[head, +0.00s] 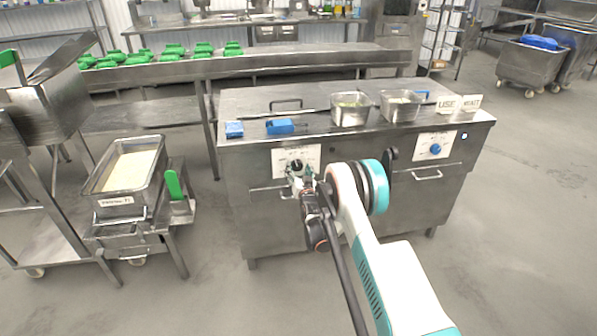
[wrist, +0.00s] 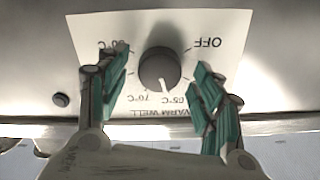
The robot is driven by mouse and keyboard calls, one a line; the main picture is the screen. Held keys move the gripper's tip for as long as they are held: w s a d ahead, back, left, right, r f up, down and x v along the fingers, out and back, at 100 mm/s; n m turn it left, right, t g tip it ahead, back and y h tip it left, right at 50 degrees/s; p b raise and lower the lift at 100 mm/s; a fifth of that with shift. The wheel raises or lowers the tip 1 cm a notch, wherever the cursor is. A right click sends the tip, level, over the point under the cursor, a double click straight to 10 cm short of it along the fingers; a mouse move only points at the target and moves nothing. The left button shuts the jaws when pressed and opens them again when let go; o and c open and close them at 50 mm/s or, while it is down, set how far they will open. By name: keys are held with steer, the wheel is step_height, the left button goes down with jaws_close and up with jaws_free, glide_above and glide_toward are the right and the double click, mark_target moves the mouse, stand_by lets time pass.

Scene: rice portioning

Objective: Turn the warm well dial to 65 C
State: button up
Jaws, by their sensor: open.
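The warm well dial (wrist: 159,66) is a dark round knob on a white label plate (wrist: 205,28), upside down in the wrist view. Its white pointer line points down and slightly right, toward the 65 C label and to the right of the 70 C label. In the head view, the dial (head: 297,165) is on the left front panel of the steel counter. My gripper (wrist: 162,76) is open, with one green-padded finger on each side of the dial and visible gaps between. My gripper (head: 303,180) also shows just below the dial in the head view.
The steel counter (head: 240,102) carries two metal pans (head: 350,108) (head: 400,105), blue items (head: 280,127) and small signs (head: 447,104). A blue knob (head: 435,149) is on the right panel. A small dark button (wrist: 60,99) is beside the label plate.

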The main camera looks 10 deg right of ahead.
steer(key=s, duration=0.7)
steer(key=shift+s, duration=0.15)
steer(key=s+a+r+n+g, duration=0.1)
steer(key=s+r+g, duration=0.15)
steer(key=r, duration=0.85)
steer(key=s+r+g, duration=0.1)
steer(key=s+r, duration=0.3)
steer(key=r, duration=0.7)
steer(key=s+r+n+g, duration=0.1)
steer(key=s+r+g, duration=0.1)
steer(key=s+r, duration=0.5)
steer(key=s+r+g, duration=0.3)
steer(key=s, duration=1.8)
steer(key=s+f+g, duration=0.1)
steer(key=s+f, duration=0.1)
steer(key=s, duration=0.7)
steer(key=s+d+f+n+g, duration=0.1)
steer(key=s+f, duration=0.1)
steer(key=s, duration=0.7)
steer(key=shift+f, duration=0.35)
steer(key=shift+s, duration=0.1)
